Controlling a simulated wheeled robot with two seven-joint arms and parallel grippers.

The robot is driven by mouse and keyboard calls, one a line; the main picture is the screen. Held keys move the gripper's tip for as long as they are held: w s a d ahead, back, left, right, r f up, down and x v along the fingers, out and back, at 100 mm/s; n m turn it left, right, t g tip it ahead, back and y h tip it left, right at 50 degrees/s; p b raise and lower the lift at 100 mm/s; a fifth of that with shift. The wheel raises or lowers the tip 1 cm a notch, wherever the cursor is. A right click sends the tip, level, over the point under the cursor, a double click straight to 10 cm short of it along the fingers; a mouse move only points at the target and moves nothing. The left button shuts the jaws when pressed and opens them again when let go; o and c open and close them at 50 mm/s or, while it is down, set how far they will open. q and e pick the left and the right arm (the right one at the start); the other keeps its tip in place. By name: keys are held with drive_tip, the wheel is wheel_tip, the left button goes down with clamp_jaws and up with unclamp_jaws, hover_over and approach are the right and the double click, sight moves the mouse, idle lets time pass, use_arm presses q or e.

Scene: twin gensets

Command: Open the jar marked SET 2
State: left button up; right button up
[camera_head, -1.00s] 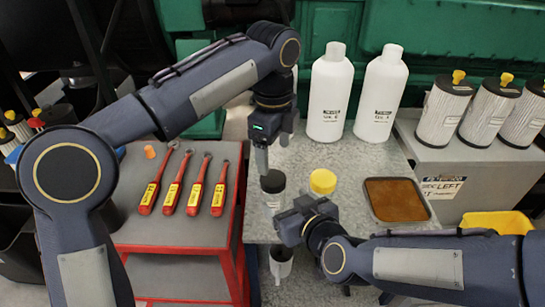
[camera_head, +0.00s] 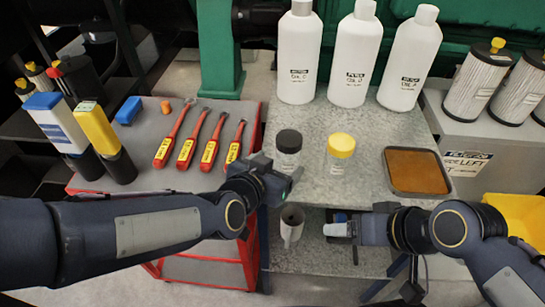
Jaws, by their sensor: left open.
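A clear jar with a black lid (camera_head: 289,150) stands upright on the grey stone-topped bench. A similar jar with a yellow lid (camera_head: 340,150) stands upright to its right. Both lids are on, and I cannot read a SET mark on either jar. My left gripper (camera_head: 284,180) is open, just in front of and below the black-lidded jar, with no visible hold on it. My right gripper (camera_head: 345,230) is at the bench's front edge, in front of the yellow-lidded jar and apart from it. Its fingers are too unclear to judge.
Three white bottles (camera_head: 347,55) stand at the back of the bench. A brown-filled tray (camera_head: 417,171) lies to the right. A grey mug (camera_head: 291,226) is on the lower shelf. Red-handled tools (camera_head: 186,152) lie on the red-framed cart at left. Filters (camera_head: 476,80) stand at right.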

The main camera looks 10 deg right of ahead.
sight(284, 160)
use_arm(q)
drive_tip(key=shift+a+f+t, duration=0.15)
drive_tip(key=shift+a+t, duration=0.05)
drive_tip(key=shift+t, duration=0.1)
drive_tip(key=shift+w+f+y, duration=0.1)
drive_tip(key=shift+w+y, duration=0.15)
drive_tip(key=shift+y, duration=0.05)
drive_tip(key=b+x, duration=0.2)
drive_tip(key=x, duration=0.4)
drive_tip(key=shift+d+f, duration=0.2)
drive_tip(key=shift+d, duration=0.15)
drive_tip(key=shift+w+d, duration=0.25)
drive_tip(key=shift+w, duration=0.15)
drive_tip(key=c, duration=1.1)
drive_tip(key=shift+o, duration=0.2)
drive_tip(key=shift+r, duration=0.1)
